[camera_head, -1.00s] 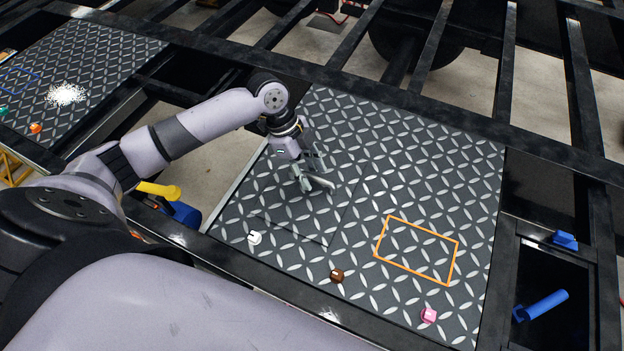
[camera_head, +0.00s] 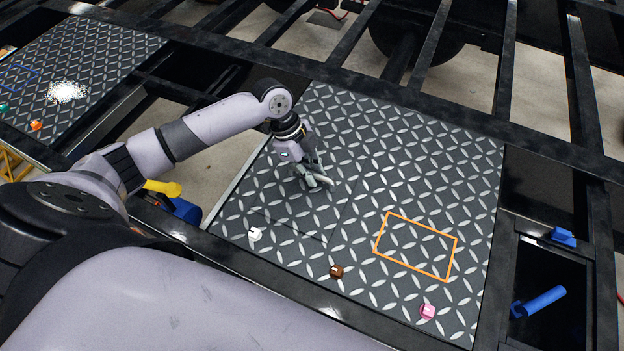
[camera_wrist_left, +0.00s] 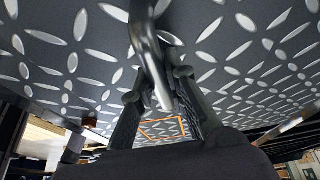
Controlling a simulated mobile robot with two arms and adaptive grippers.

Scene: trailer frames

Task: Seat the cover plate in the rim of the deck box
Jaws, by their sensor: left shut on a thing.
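The cover plate (camera_head: 296,216) has the same dark diamond tread as the deck panel around it. It lies in the panel's left part, and a thin dark seam marks its near and right edges; I cannot tell whether it is fully flush. The rim of the deck box is not seen apart from this seam. My left gripper (camera_head: 316,179) is low over the plate. In the left wrist view its fingers are closed around a shiny grey metal bar (camera_wrist_left: 152,62), which looks like the plate's handle. My arm and gripper hide part of the plate. My right gripper is not in view.
The deck panel (camera_head: 430,160) is open to the right, with an orange outline (camera_head: 417,247) on it. White (camera_head: 255,234), brown (camera_head: 336,271) and pink (camera_head: 428,311) small pieces lie along its near side. Black frame beams surround it. A blue handled tool (camera_head: 540,302) lies at right.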

